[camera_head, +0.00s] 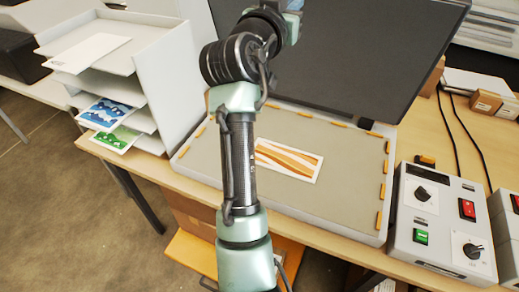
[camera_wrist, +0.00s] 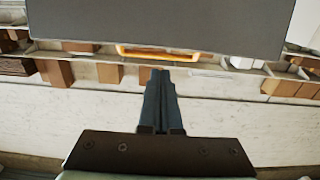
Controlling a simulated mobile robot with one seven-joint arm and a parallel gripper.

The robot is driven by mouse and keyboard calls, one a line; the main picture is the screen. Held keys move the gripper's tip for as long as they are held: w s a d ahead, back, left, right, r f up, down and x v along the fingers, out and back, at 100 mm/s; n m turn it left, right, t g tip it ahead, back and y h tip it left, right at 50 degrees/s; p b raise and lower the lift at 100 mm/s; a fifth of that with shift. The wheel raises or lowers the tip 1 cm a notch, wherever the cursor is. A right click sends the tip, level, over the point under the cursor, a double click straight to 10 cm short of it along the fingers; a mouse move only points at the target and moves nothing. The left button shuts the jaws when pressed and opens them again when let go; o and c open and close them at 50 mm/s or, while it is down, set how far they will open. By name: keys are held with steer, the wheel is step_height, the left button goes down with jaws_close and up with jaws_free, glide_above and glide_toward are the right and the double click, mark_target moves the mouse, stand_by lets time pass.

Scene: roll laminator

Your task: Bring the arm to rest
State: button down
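My gripper (camera_wrist: 160,78) shows in the wrist view with its two dark fingers together, and nothing shows between them. In the head view my arm rises through the middle of the picture, and its end runs out of the top edge, so the gripper is not visible there. The grey laminator bed (camera_head: 335,200) lies on the table with its dark lid (camera_head: 340,55) raised behind it.
A white tiered tray (camera_head: 125,55) at the left holds a white sheet (camera_head: 88,52), a blue print (camera_head: 108,112) and a green print (camera_head: 115,138). A control box (camera_head: 440,225) with knobs and switches stands right of the bed. Shelves with brown boxes (camera_wrist: 55,72) fill the wrist view's background.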

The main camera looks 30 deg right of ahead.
steer(key=s+a+r+n+t+y, duration=0.25)
steer(key=a+r+t, duration=0.35)
steer(key=a, duration=0.4)
steer(key=s+a+r+n+t+y, duration=0.2)
steer(key=s+a+r+t+y, duration=0.15)
steer(key=a+r, duration=0.55)
steer(key=s+a+r+n+t+y, duration=0.3)
steer(key=s+a+y, duration=0.1)
steer(key=s+a, duration=0.2)
steer(key=s+a+r+n+t+y, duration=0.3)
steer(key=s+a+t+y, duration=0.1)
steer(key=s+a, duration=0.2)
steer(key=shift+s+a+b, duration=0.35)
steer(key=shift+s+b, duration=0.1)
steer(key=shift+s, duration=0.05)
